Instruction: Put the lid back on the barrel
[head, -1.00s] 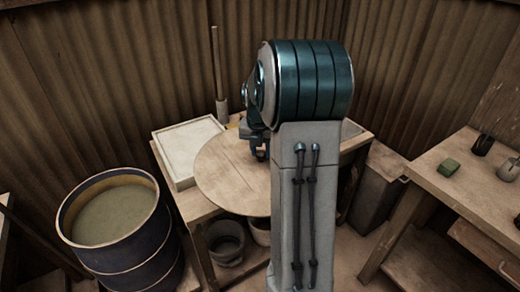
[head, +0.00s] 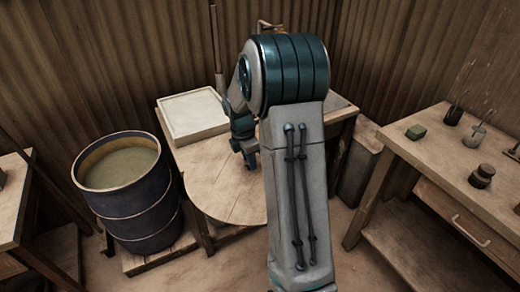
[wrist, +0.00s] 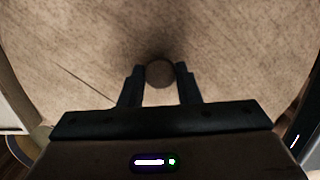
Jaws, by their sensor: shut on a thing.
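The barrel (head: 137,212) stands open at the left in the head view, dark with raised hoops, filled nearly to the rim with a dull greenish-brown content. The lid (head: 215,192) is a round, pale wooden disc to the right of the barrel, at the front of the small table. My gripper (head: 250,162) is over the lid; my arm hides the lid's right part. In the wrist view my gripper (wrist: 160,75) is shut on the lid's round knob (wrist: 160,73), and the lid (wrist: 80,45) fills most of the picture.
A shallow white tray (head: 193,133) lies on the small table behind the lid. A workbench (head: 400,150) with a green block (head: 415,132) and small pots stands at right. Another table edge (head: 18,200) is at far left. The barrel stands on a low wooden pallet (head: 160,258).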

